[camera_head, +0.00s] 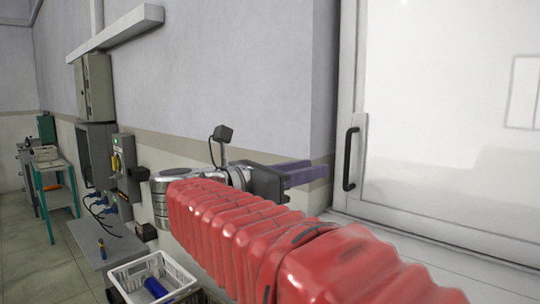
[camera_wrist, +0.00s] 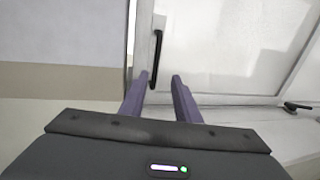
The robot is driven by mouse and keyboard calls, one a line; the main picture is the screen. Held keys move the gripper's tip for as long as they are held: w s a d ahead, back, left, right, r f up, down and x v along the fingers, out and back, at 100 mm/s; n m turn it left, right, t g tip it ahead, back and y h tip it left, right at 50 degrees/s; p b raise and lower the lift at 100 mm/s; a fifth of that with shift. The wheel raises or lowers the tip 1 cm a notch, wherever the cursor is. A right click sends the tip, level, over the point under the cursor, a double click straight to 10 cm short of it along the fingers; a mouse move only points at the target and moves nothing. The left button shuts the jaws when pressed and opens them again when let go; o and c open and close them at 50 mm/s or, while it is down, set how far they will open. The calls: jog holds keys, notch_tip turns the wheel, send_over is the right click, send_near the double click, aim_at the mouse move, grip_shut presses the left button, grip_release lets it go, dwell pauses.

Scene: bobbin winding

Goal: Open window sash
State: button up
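The window sash (camera_head: 440,110) is a pale framed pane at the right of the head view; it also fills the upper right of the wrist view (camera_wrist: 230,50). A black upright bar handle (camera_head: 350,158) is on the frame at its left edge. In the wrist view the handle (camera_wrist: 156,60) stands ahead of my gripper, between the lines of its fingers. My gripper (camera_head: 325,170) has purple fingers, points right towards the handle and is apart from it. In the wrist view the fingers (camera_wrist: 158,90) are spread with nothing between them. My red-sleeved arm hides part of the wall and sill.
A second dark handle (camera_wrist: 298,106) sits low at the right in the wrist view. A pale sill (camera_head: 430,250) runs below the window. At left are wall boxes (camera_head: 95,88), a grey shelf (camera_head: 105,245) and a white basket (camera_head: 150,275) holding a blue item.

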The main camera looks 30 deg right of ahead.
jog(key=shift+w, duration=0.45)
jog(key=shift+d, duration=0.15)
send_over(345, 184)
jog(key=shift+w+d, duration=0.2)
jog(key=shift+d, duration=0.1)
dwell(0.6)
grip_shut()
dwell(0.6)
